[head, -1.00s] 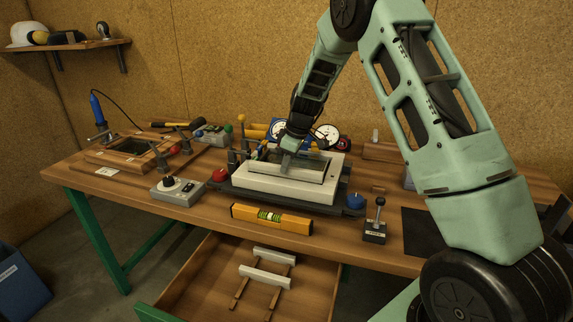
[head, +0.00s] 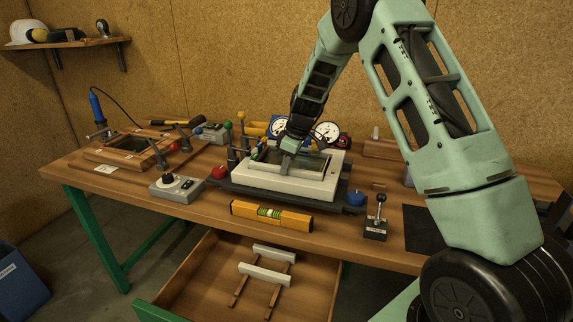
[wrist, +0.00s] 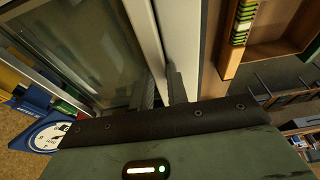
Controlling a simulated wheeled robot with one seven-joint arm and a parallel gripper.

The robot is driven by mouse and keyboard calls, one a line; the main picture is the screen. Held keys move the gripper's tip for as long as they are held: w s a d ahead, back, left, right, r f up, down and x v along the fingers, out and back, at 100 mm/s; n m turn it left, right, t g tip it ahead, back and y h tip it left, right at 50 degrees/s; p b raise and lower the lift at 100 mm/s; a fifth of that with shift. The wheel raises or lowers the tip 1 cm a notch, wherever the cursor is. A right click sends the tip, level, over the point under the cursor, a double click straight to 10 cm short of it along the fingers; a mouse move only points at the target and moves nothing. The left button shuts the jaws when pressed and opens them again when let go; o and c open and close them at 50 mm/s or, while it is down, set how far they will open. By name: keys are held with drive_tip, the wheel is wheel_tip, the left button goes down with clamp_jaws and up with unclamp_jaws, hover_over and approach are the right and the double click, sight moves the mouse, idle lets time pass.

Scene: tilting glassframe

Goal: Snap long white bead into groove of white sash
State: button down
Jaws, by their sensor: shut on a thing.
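The white sash (head: 270,181) lies on a dark fixture in the middle of the bench, with a glass pane (head: 318,163) inside its frame. My gripper (head: 287,155) is over the sash, pointing down. In the wrist view my fingers (wrist: 160,88) are shut on a long white bead (wrist: 146,38), which runs along the edge of the glass beside the sash's front member (wrist: 182,35). The fingers hide part of the bead. I cannot tell whether it sits in the groove. Two shorter white strips (head: 265,275) rest on wooden rails in the open drawer.
An orange spirit level (head: 271,216) lies in front of the sash. A small lever box (head: 376,228) and a blue knob (head: 355,198) are to its right. A red button (head: 219,172) and a grey control box (head: 178,188) are to its left. Gauges (head: 327,132) stand behind.

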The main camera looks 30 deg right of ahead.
drive_tip(key=c, duration=1.3)
unclamp_jaws()
drive_tip(key=b+v, duration=0.2)
drive_tip(key=v, duration=1.5)
drive_tip(key=shift+r, duration=0.2)
drive_tip(key=shift+a, duration=0.1)
